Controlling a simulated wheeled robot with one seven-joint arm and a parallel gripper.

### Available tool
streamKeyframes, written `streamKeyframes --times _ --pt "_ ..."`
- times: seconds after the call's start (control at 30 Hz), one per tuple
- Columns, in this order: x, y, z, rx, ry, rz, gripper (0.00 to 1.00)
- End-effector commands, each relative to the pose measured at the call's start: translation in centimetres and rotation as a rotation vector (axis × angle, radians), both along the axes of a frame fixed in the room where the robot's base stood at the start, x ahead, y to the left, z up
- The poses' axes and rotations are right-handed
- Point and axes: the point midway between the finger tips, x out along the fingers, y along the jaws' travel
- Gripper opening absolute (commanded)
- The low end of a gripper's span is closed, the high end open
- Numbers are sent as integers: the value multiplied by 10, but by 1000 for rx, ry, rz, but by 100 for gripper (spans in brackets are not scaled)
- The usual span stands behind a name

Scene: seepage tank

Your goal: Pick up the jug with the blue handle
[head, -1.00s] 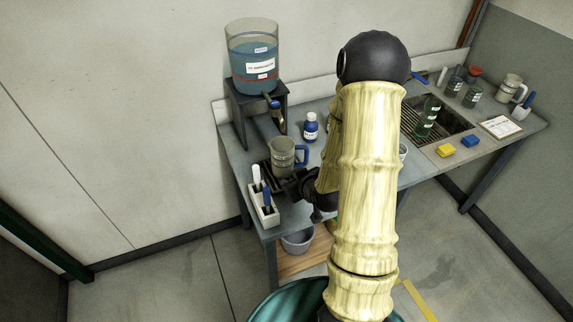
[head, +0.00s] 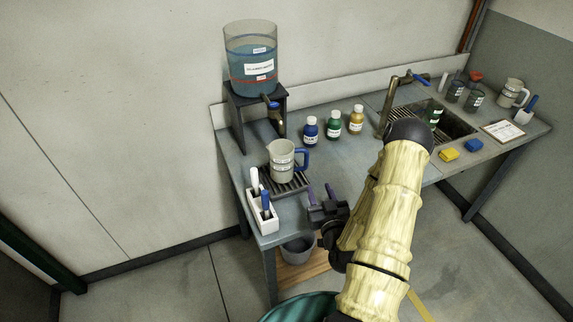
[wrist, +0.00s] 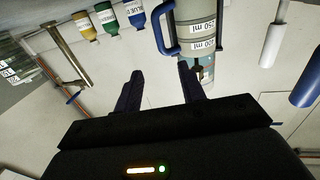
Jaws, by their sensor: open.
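The jug (head: 282,163) is a clear grey measuring jug with a blue handle (head: 302,160) on its right side. It stands upright on a dark slatted grate at the left of the bench. My gripper (head: 320,192) is open and empty, to the right and in front of the jug, apart from it. In the wrist view the jug (wrist: 198,32) appears upside down with its volume labels showing. Its blue handle (wrist: 163,30) lies beyond and between the gripper's fingertips (wrist: 160,72), not between the fingers.
A tank (head: 252,62) with a blue-handled tap stands on a dark stand behind the jug. A white holder (head: 262,215) with brushes stands in front. Blue (head: 311,130), green (head: 334,124) and yellow (head: 356,120) bottles stand behind right. A sink (head: 440,120) is farther right.

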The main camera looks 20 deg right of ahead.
Motion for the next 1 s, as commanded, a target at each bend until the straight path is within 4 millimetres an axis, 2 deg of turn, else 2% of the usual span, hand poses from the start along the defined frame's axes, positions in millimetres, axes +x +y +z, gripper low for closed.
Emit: streamKeyframes --times 0.4,0.77,1.0 --pt "10 -1 -7 -4 19 6 40" --pt "25 -4 0 -5 -1 3 40" --pt "34 -7 -4 -4 -2 1 40"
